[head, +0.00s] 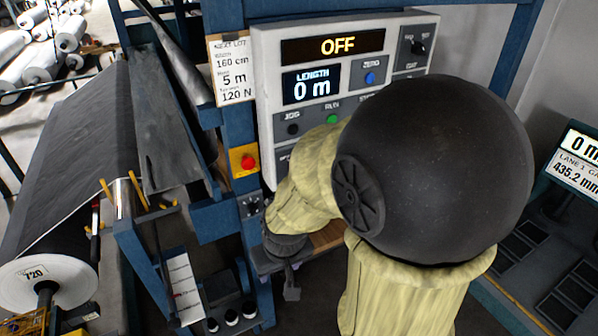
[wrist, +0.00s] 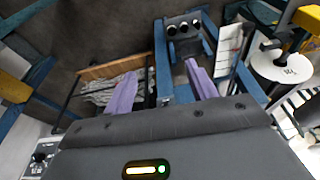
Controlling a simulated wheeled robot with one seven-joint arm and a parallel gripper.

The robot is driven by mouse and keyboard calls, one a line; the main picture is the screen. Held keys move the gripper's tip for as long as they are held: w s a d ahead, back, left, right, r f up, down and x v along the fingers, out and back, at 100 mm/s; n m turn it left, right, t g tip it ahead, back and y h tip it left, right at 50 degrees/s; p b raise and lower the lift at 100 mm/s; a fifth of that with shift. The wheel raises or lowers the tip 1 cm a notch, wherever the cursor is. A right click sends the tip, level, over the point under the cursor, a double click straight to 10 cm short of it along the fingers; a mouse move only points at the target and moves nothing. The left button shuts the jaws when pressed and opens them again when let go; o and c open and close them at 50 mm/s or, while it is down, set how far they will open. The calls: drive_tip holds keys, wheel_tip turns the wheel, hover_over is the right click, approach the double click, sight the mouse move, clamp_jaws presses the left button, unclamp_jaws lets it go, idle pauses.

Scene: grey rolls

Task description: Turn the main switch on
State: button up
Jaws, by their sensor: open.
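A grey control panel (head: 268,62) shows OFF on its upper display (head: 333,46) and 0 m on its length display. A black rotary knob (head: 417,46) sits at its upper right. A smaller dark rotary switch (head: 252,206) is on the blue post below a red button. I cannot read which is labelled the main switch. My gripper (head: 291,284) is below the small switch in the head view, pointing down, partly hidden by my arm. In the wrist view my gripper (wrist: 162,86) has its two purple fingers apart with nothing between them. My arm hides the panel's lower right.
A red emergency-type button (head: 247,162) on a yellow plate is on the post. A blue frame (head: 140,250) and a large grey roll (head: 50,280) stand at left. A second display (head: 578,160) is at right. The wrist view shows a wooden-edged shelf (wrist: 112,66).

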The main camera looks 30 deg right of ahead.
drive_tip(key=w+d+f+m+t+h+b, duration=0.1)
drive_tip(key=w+d+f+t+h+b, duration=0.1)
drive_tip(key=w+d+t+b, duration=0.9)
drive_tip(key=s+d+r+n+t+y+b, duration=0.1)
drive_tip(key=s+d+r+t+y+b, duration=0.1)
drive_tip(key=d+b, duration=0.5)
drive_tip(key=shift+d+r+t+y, duration=0.25)
drive_tip(key=shift+r+t, duration=0.25)
drive_tip(key=shift+t, duration=0.6)
drive_tip(key=shift+w+r+p, duration=0.15)
drive_tip(key=shift+p, duration=0.45)
drive_tip(key=w+p, duration=0.1)
drive_tip(key=p, duration=0.4)
drive_tip(key=shift+w+r+y, duration=0.1)
drive_tip(key=shift+w+y, duration=0.15)
drive_tip(key=shift+w, duration=0.05)
drive_tip(key=w+p, duration=0.1)
drive_tip(key=p, duration=0.3)
drive_tip(key=shift+a, duration=0.1)
